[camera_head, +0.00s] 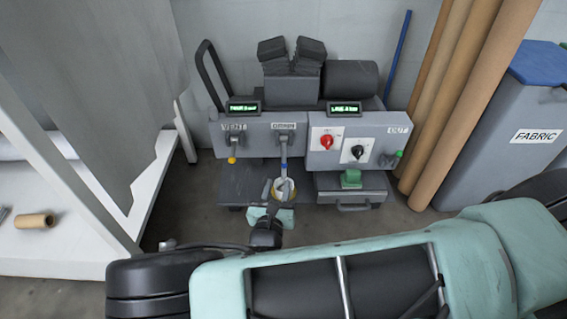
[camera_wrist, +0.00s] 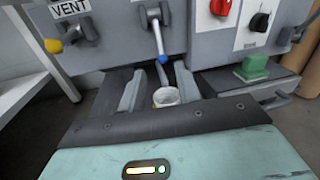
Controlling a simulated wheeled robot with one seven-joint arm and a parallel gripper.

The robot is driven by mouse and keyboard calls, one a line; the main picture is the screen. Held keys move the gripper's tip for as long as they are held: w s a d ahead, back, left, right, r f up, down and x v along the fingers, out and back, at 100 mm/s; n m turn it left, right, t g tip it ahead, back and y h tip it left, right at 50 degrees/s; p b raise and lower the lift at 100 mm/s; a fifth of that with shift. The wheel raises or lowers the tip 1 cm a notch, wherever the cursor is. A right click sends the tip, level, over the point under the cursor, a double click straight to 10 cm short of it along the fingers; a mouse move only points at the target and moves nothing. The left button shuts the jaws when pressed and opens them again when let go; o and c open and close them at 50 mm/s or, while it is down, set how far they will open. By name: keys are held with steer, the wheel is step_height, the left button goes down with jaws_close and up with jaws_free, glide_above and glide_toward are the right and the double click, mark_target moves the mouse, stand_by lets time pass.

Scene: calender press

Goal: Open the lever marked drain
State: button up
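The lever with the blue tip (camera_head: 284,150) hangs down from the middle of the grey machine front, under a white label (camera_head: 283,126) too small to read surely. The lever also shows in the wrist view (camera_wrist: 158,38), its blue end low. My gripper (camera_head: 284,181) is just below this lever. In the wrist view its two fingers (camera_wrist: 160,82) stand apart, with the blue tip ahead of the gap and nothing visibly held. A pale cup-like thing (camera_wrist: 165,97) shows between and beyond the fingers, over the dark shelf; its contact with them is unclear.
A yellow-tipped lever (camera_head: 232,150) hangs left under the VENT label (camera_head: 233,127). A red knob (camera_head: 327,140), a black knob (camera_head: 357,152) and a green-tipped lever (camera_head: 397,154) are right. A green block (camera_head: 351,178) sits on a drawer (camera_head: 350,193). Cardboard tubes (camera_head: 450,100) stand right.

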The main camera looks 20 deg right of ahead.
mark_target(284, 160)
steer(key=b+x, duration=0.5)
steer(key=x, duration=0.5)
steer(key=shift+w+d+f, duration=0.15)
steer(key=shift+w+d, duration=0.05)
steer(key=shift+w, duration=0.15)
steer(key=shift+w+d, duration=0.2)
steer(key=shift+w, duration=0.2)
jaws_close()
